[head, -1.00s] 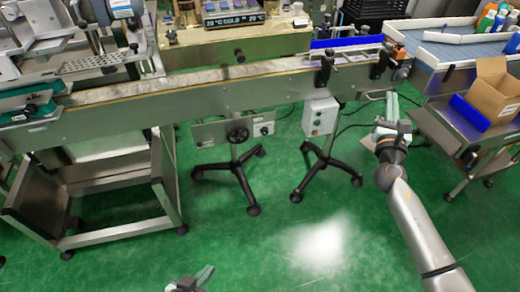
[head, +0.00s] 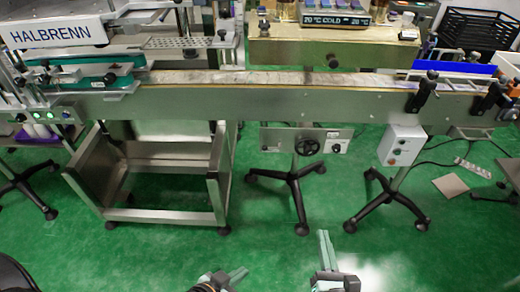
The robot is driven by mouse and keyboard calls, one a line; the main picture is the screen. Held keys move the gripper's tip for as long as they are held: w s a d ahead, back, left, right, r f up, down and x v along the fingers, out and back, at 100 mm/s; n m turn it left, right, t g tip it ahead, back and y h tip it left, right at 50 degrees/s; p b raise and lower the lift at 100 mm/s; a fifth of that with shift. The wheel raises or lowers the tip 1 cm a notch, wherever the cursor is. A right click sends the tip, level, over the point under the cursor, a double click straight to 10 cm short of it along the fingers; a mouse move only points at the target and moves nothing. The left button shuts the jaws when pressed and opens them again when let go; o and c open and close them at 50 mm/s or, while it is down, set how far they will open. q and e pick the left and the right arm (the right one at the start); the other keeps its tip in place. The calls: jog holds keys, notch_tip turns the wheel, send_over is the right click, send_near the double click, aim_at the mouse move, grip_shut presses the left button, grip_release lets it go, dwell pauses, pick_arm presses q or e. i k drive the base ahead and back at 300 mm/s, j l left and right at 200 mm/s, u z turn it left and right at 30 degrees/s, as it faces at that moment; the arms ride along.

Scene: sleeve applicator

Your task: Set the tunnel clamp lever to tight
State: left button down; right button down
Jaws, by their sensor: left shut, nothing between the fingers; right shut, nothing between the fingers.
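The brass-coloured tunnel housing (head: 290,52) with a temperature display stands behind the conveyor at upper centre. A small dark knob or lever (head: 333,62) shows on its front; I cannot tell whether this is the clamp lever or how it is set. My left gripper (head: 240,273) is low in the picture, shut and empty, over the green floor. My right gripper (head: 323,238) is to its right, shut and empty, pointing up the picture. Both are well short of the conveyor and the tunnel, touching nothing.
The long conveyor (head: 250,104) crosses the view in front of the tunnel. Below it are a handwheel panel (head: 308,146), a grey control box (head: 401,145) and black stand legs. A metal frame cart (head: 150,215) stands at left. The floor (head: 260,230) before me is open.

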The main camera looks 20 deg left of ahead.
aim_at(265, 148)
jog(key=i+j, duration=0.95)
jog(key=j, duration=0.3)
